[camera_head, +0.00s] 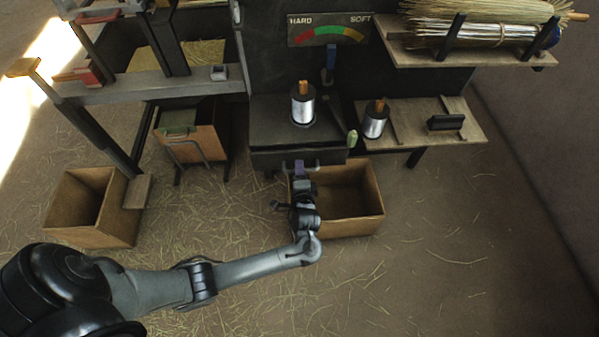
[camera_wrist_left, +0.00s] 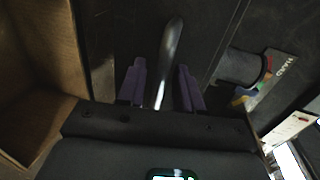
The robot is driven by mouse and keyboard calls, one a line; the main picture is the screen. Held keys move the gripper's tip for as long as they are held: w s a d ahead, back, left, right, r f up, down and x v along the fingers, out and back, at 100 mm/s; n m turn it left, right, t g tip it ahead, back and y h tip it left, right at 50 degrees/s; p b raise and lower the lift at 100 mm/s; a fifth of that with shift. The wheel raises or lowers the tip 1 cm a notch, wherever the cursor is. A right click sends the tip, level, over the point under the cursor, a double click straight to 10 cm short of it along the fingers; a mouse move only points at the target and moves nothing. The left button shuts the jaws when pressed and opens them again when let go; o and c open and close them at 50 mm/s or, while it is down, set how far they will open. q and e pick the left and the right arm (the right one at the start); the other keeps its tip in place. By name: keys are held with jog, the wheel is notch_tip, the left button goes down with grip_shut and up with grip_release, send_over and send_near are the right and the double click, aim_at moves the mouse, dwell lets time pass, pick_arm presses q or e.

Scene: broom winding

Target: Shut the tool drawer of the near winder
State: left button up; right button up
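The winder with the HARD/SOFT gauge (camera_head: 329,30) stands at the centre of the head view. Under its spool plate is a dark drawer front (camera_head: 270,160) with a metal bar handle (camera_head: 316,165). How far this drawer stands out I cannot tell. My left gripper (camera_head: 299,166) is at this handle and hides part of it. In the left wrist view its purple fingers (camera_wrist_left: 161,86) are apart, one on each side of the metal handle (camera_wrist_left: 170,55), with gaps showing. My right gripper is out of view.
An open wooden box (camera_head: 365,213) is below the drawer, close beside my left wrist. Another wooden box (camera_head: 85,220) stands at left. A pulled-out wooden drawer (camera_head: 205,145) with a handle is on the left frame. A spool (camera_head: 376,120) sits on the right shelf. Straw covers the floor.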

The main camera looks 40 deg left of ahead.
pick_arm(q)
jog(key=shift+w+f, duration=0.1)
jog(key=shift+w, duration=0.05)
jog(key=shift+a, duration=0.15)
jog(key=shift+c, duration=0.6)
grip_shut()
